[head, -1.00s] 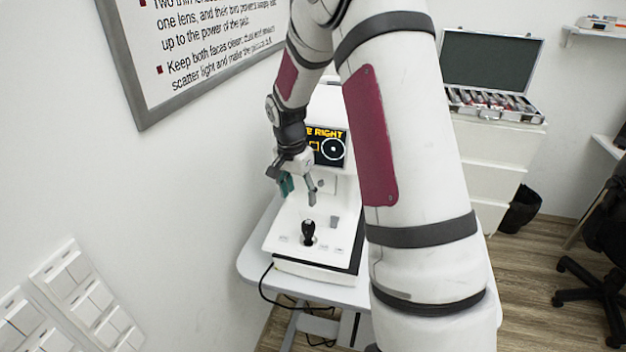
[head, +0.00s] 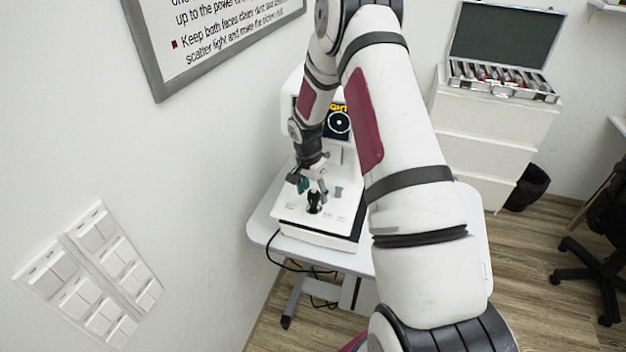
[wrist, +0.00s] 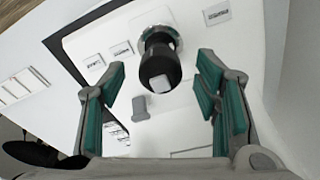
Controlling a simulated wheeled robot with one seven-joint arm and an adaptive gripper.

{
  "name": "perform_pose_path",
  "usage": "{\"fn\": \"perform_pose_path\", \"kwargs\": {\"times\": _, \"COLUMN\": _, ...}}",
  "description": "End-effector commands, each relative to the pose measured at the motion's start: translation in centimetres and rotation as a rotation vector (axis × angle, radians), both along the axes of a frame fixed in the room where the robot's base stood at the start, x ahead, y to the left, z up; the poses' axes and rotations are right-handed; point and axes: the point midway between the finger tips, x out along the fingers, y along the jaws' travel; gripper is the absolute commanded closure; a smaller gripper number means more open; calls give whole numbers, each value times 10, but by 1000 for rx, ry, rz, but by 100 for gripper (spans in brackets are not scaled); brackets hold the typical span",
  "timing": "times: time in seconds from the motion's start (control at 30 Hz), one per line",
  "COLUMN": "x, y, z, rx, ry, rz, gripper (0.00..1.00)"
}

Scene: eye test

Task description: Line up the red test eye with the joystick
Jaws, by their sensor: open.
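The black joystick (head: 314,203) stands upright on the white base of the eye test machine (head: 334,224). In the wrist view the joystick (wrist: 158,68) shows between the fingers towards the top, with its pale-topped knob facing me. My gripper (head: 313,188) is open just above the joystick; its teal-padded fingers (wrist: 161,82) are on either side of it with gaps. The machine's dark screen (head: 338,122) shows a white ring with a dot and part of a yellow word. My arm hides its left part. I see no red eye on it.
The machine stands on a light table (head: 262,228) by the wall, with a cable hanging in front. A small grey part (head: 338,191) sits on the base right of the joystick. An open lens case (head: 500,80) lies on white drawers at the back right.

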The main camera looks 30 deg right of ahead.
Motion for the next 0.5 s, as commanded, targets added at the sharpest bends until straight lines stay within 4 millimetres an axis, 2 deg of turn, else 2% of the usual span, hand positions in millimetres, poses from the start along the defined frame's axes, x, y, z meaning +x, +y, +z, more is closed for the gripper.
{"fn": "perform_pose_path", "kwargs": {"times": 0.2, "x": 1, "y": -2, "z": -19, "rx": 0, "ry": 0, "rz": 0, "gripper": 43}}
{"fn": "perform_pose_path", "kwargs": {"times": 0.5, "x": 1, "y": -3, "z": -23, "rx": 0, "ry": 0, "rz": 0, "gripper": 43}}
